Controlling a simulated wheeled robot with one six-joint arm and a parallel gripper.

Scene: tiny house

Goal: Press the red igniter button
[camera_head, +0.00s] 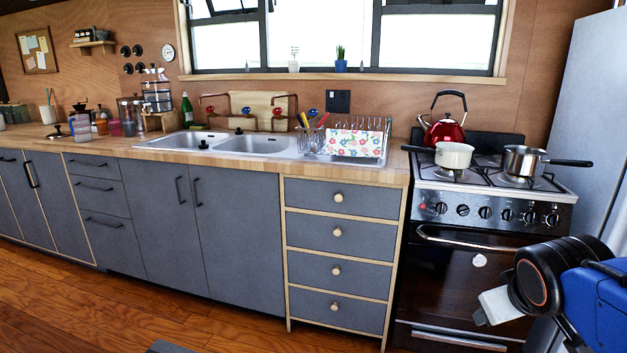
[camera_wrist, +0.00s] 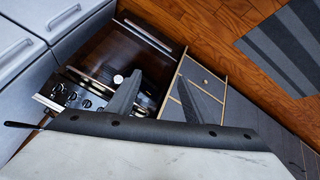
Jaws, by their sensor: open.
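The stove (camera_head: 478,200) stands at the right in the head view, with a row of black knobs on its front panel. A small red spot, which looks like the red igniter button (camera_head: 423,207), shows at the left end of that panel. In the wrist view the stove's front panel (camera_wrist: 75,95) lies left of the fingers, tilted; I cannot make out the red button there. My gripper (camera_wrist: 160,76) is open and empty, its two dark fingers apart. In the head view my gripper (camera_head: 495,306) is at the lower right, in front of the oven door and below the knobs, clear of the button.
A white pot (camera_head: 454,155), a steel pan (camera_head: 521,160) and a red kettle (camera_head: 446,130) sit on the stove top. The oven handle (camera_head: 475,241) sticks out below the knobs. A drawer cabinet (camera_head: 337,233) adjoins at left; a fridge (camera_head: 590,100) stands at right. The wooden floor is mostly clear.

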